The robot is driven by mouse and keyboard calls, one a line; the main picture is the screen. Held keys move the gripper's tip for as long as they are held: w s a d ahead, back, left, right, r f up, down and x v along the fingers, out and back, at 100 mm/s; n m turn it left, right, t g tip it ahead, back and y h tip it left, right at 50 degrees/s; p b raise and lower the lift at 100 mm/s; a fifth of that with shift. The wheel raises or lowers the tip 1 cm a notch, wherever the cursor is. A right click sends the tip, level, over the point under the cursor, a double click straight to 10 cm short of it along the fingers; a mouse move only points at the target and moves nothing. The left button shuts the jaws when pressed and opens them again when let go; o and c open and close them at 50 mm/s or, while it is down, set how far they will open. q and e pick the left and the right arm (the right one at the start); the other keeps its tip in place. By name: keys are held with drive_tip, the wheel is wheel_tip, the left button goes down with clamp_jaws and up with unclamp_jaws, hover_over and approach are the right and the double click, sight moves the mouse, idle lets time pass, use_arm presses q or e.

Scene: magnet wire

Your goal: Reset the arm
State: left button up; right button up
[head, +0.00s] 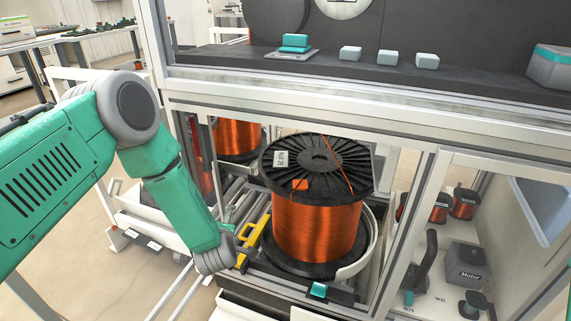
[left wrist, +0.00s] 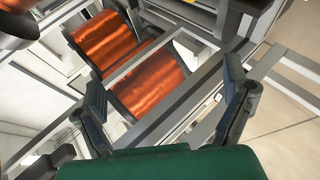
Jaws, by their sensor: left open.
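My left arm (head: 180,200) comes in from the left in the head view, bent downward. Its wrist is beside the lower bay of the machine frame, left of the large copper wire spool (head: 318,225). In the left wrist view my left gripper (left wrist: 165,100) is open, with its two dark fingers spread wide and nothing between them in its grasp. Copper spools (left wrist: 148,80) show beyond the fingers, behind frame bars. My right gripper is not seen.
A yellow part (head: 253,240) lies close to my left wrist. Metal posts and rails (head: 410,235) surround the bay. Another spool (head: 238,138) stands behind. A motor box (head: 468,262) and small spools stand at right. Open floor (head: 100,285) lies at left.

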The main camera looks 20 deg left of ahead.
use_arm(q)
drive_tip(key=s+d+f+m+g+h, duration=0.25)
drive_tip(key=s+m, duration=0.25)
drive_tip(key=s, duration=0.4)
drive_tip(key=s+d+f+m+g+h, duration=0.1)
drive_tip(key=s+d+f+m+g, duration=0.15)
drive_tip(key=s+f+m, duration=0.4)
drive_tip(key=s+r+m+g, duration=0.2)
drive_tip(key=s+m+g, duration=0.15)
drive_tip(key=s, duration=0.85)
drive_tip(key=s+r+m+g, duration=0.25)
drive_tip(key=s+m, duration=0.25)
drive_tip(key=s, duration=0.6)
wheel_tip(320, 180, up, 17)
drive_tip(key=t+p, duration=0.1)
drive_tip(key=p, duration=1.6)
drive_tip(key=shift+w+h, duration=0.35)
drive_tip(key=shift+h, duration=0.1)
drive_tip(key=shift+w+d, duration=0.1)
